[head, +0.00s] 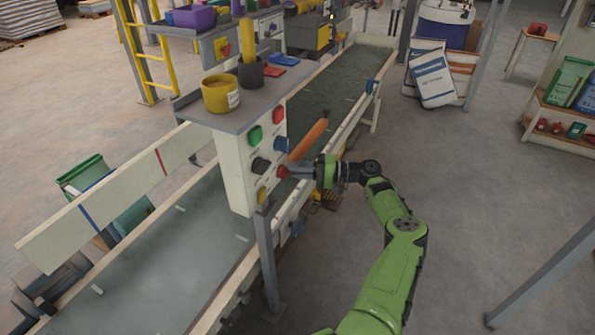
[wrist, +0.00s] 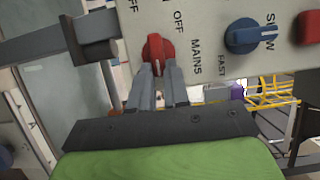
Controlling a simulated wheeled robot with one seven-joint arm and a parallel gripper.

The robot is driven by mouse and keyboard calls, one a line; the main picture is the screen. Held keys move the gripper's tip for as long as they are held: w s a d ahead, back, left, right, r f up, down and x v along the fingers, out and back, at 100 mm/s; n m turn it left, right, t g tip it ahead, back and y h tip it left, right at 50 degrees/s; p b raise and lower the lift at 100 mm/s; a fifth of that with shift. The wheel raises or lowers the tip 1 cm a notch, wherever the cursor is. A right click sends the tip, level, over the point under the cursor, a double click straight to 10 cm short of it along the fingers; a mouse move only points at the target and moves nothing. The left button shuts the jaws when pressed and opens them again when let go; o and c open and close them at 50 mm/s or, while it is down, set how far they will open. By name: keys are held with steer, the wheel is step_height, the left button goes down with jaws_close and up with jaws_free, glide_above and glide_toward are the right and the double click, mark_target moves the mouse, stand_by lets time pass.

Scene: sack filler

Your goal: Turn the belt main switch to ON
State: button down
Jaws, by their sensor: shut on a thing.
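The belt main switch is a red knob (wrist: 156,50) on a pale panel (wrist: 205,20) in the wrist view, with OFF and MAINS printed beside it. The knob's grip ridge runs roughly up and down in that view. My gripper (wrist: 158,72) has its two grey fingers closed on the knob from below in the picture. In the head view my gripper (head: 288,172) reaches the side of the pale control box (head: 236,165) at the red knob (head: 281,172). An ON mark cannot be made out; the fingers cover part of the panel.
A blue SLOW/FAST knob (wrist: 242,36) sits beside the red one. In the head view, an orange long-handled thing (head: 308,141) is close above my gripper. Green (head: 255,135) and black (head: 260,165) knobs are nearby. The conveyor belt (head: 185,260) runs past the box. Open floor (head: 480,190) lies right.

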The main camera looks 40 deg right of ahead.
stand_by(0.4)
steer(key=c, duration=1.1)
jaws_free()
